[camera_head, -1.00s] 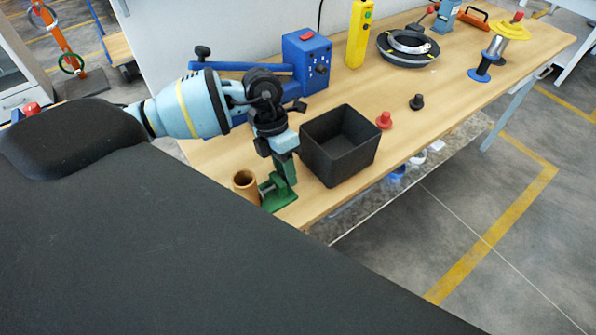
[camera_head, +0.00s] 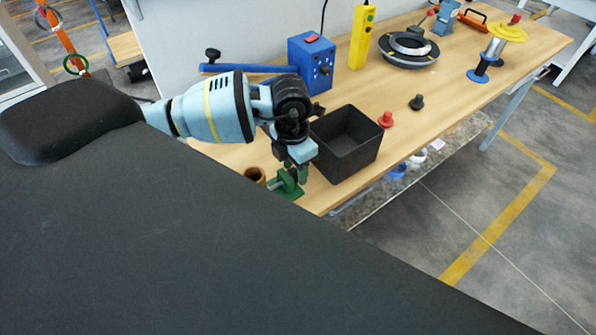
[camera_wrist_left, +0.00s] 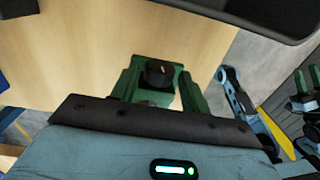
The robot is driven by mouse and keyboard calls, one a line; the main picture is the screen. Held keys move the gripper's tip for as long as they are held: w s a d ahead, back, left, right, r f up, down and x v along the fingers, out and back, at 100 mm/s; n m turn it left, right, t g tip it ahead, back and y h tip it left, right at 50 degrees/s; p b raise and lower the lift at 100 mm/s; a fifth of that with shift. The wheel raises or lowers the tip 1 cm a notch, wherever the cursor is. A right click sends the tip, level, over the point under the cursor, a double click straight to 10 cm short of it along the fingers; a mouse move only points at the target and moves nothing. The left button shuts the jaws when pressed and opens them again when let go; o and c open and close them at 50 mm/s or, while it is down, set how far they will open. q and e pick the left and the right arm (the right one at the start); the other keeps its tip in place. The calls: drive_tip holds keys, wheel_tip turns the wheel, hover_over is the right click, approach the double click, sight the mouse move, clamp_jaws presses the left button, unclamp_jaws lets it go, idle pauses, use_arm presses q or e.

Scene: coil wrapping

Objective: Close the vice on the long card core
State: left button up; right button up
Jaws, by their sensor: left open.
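My left gripper (camera_head: 302,170) is just above the vice, pointing down. In the left wrist view its two green fingers (camera_wrist_left: 160,85) are apart, with a black round knob (camera_wrist_left: 158,72) between them. I cannot tell whether they touch it. The core is not clear in the wrist view. Parts of what looks like my right gripper (camera_wrist_left: 305,92) show at that view's right edge.
A black open bin (camera_head: 345,150) stands close to the right of my left gripper. A blue box (camera_head: 312,62) with a red switch and a blue bar are behind. Red (camera_head: 386,119) and black (camera_head: 416,102) knobbed pieces lie beyond the bin. The table's front edge is close.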

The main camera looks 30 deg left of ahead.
use_arm(q)
drive_tip(key=shift+s+f, duration=0.1)
drive_tip(key=shift+f, duration=0.1)
drive_tip(key=y, duration=0.1)
drive_tip(key=t+y, duration=0.1)
drive_tip(key=shift+s+d+y, duration=0.1)
drive_tip(key=shift+d+y, duration=0.2)
drive_tip(key=shift+y, duration=0.5)
drive_tip(key=t+y, duration=0.2)
drive_tip(key=y, duration=0.1)
drive_tip(key=shift+s+d+f, duration=0.15)
drive_tip(key=shift+d, duration=0.25)
drive_tip(key=shift+s, duration=0.1)
drive_tip(key=shift+c, duration=0.2)
